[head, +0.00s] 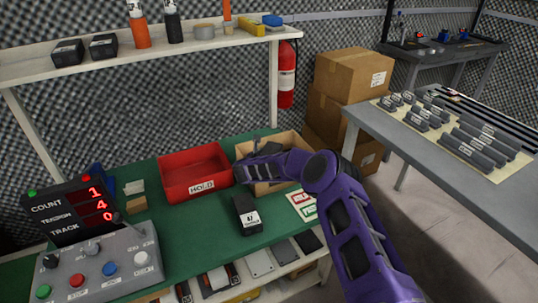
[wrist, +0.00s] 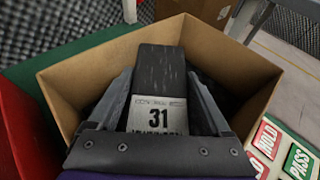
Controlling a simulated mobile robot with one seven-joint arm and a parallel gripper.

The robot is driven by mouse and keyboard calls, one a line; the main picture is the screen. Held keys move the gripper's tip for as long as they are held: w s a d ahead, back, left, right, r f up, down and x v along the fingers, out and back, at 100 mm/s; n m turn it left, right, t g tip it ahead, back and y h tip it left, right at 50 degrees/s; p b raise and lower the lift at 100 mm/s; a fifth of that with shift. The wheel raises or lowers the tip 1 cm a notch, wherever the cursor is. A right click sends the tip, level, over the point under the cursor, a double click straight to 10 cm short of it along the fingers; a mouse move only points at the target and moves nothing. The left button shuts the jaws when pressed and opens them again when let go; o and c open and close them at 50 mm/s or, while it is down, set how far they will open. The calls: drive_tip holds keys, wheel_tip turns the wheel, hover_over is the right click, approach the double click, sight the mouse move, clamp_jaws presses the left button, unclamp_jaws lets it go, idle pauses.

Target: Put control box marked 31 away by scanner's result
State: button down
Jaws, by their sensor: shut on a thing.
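The control box marked 31 (wrist: 158,70) is black with a white label, and shows in the wrist view. My gripper (wrist: 160,88) is shut on it, one finger on each side. They are over or partly inside an open cardboard carton (wrist: 95,70); I cannot tell whether the box touches its bottom. In the head view my gripper (head: 255,165) is at this carton (head: 288,185), and my arm hides part of it. A red bin marked HOLD (head: 201,188) stands left of the carton. Red HOLD (wrist: 267,138) and green PASS (wrist: 299,161) cards lie beside the carton. No scanner result is clearly identifiable.
Another black labelled box (head: 246,214) lies on the green bench in front. A display with red digits (head: 75,210) and a button panel (head: 98,266) stand at left. A shelf (head: 150,55) runs above. A grey table (head: 450,125) with parts is at right.

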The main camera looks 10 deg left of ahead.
drive_tip(key=shift+s+f, duration=0.1)
drive_tip(key=shift+f, duration=0.45)
drive_tip(key=shift+c, duration=0.9)
unclamp_jaws()
drive_tip(key=shift+f+b, duration=0.15)
drive_tip(key=shift+b, duration=0.15)
drive_tip(key=shift+o, duration=0.9)
drive_tip(key=shift+s+f, duration=0.1)
drive_tip(key=shift+r+p, duration=0.35)
drive_tip(key=shift+r, duration=0.3)
drive_tip(key=p+v, duration=0.1)
drive_tip(key=v, duration=1.1)
drive_tip(key=shift+r+p, duration=0.25)
drive_tip(key=shift+p, duration=0.05)
drive_tip(key=shift+w, duration=0.2)
